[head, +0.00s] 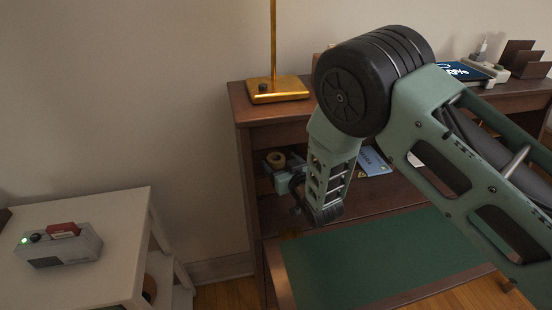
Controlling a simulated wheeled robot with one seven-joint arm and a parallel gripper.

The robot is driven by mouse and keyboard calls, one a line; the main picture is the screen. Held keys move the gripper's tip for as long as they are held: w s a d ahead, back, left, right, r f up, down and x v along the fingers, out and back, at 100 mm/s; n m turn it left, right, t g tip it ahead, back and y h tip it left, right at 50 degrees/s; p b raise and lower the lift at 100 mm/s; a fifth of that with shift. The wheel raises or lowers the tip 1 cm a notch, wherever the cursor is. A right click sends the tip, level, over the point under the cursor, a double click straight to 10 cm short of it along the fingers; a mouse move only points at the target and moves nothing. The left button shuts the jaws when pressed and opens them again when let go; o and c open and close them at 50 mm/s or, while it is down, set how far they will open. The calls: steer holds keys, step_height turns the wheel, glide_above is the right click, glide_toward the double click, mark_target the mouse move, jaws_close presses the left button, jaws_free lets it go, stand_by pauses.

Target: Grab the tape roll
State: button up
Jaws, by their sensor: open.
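The tape roll (276,159), a tan ring, shows in the head view inside the open compartment of the wooden desk (248,116), toward its left end. My gripper (286,173) is at the front of this compartment, close to the roll's lower right. My wrist hides part of the compartment. I cannot tell whether a finger touches the roll.
A blue card or booklet (374,162) lies in the compartment, right of my wrist. A brass lamp (280,90) stands on the desk top above. A green desk mat (400,255) covers the lower surface. A white side table (120,225) with a grey device (60,247) stands left.

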mark_target(277, 159)
steer(key=shift+x, duration=1.7)
steer(key=shift+a, duration=0.1)
steer(key=c, duration=1)
steer(key=shift+c, duration=0.2)
